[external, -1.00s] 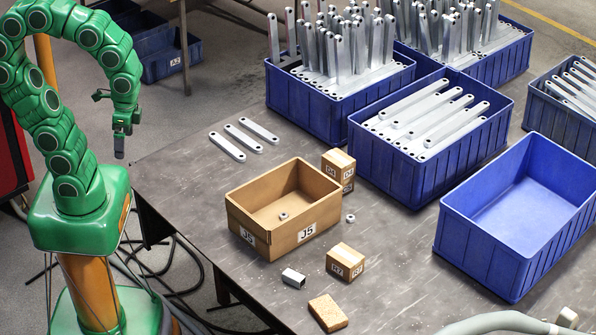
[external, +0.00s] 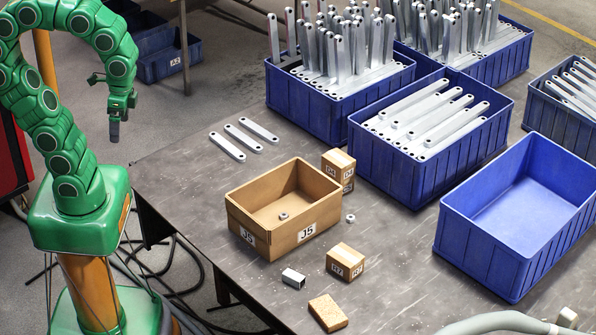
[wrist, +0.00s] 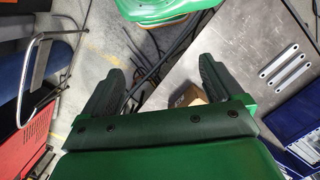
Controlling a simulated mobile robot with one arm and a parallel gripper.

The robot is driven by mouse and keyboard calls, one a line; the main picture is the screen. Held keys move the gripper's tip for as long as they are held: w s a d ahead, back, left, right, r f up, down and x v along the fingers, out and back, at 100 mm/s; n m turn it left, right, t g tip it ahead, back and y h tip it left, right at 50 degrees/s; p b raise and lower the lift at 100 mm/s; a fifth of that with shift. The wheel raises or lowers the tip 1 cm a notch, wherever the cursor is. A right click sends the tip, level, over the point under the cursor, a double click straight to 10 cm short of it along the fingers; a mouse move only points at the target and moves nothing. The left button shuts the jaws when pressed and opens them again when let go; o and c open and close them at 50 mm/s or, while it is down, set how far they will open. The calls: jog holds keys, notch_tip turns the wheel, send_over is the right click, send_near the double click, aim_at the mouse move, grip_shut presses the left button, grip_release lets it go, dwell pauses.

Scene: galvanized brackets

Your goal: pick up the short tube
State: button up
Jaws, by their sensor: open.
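The short tube (external: 293,278) is a small silver square tube lying near the front edge of the table, in front of the cardboard box. Its dark open end faces right. My gripper (external: 114,131) hangs in the air left of the table's far left corner, well apart from the tube. In the wrist view my gripper (wrist: 160,85) shows its two dark fingers spread wide with nothing between them. I cannot make out the tube in the wrist view.
An open cardboard box (external: 262,240) marked J5 holds a nut. Small boxes (external: 345,262), a sponge-like block (external: 327,312) and another nut (external: 350,218) lie around it. Three flat bars (external: 243,137) lie at the back left. Blue crates (external: 400,180) fill the right side.

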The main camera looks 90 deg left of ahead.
jog(key=w+a+r+m+y, duration=0.1)
jog(key=w+a+m+y, duration=0.15)
jog(key=w, duration=0.45)
jog(key=w+a+r+m+y, duration=0.1)
jog(key=w+a+m+y, duration=0.15)
jog(key=w, duration=0.35)
jog(key=m+t+y, duration=0.6)
jog(key=m+t, duration=0.3)
jog(key=m, duration=1)
send_over(291, 283)
jog(key=s+d, duration=0.3)
jog(key=d, duration=0.2)
notch_tip(291, 283, down, 2)
jog(key=f, duration=3.7)
jog(key=shift+s+a, duration=0.2)
jog(key=shift+a, duration=0.1)
jog(key=shift+f, duration=0.5)
jog(key=shift+x, duration=1.3)
jog(key=w+a+f, duration=0.2)
jog(key=shift+a+f, duration=0.25)
jog(key=shift+w+a+f, duration=0.2)
jog(key=shift+w+a, duration=0.15)
jog(key=shift+a, duration=0.1)
jog(key=c, duration=1.1)
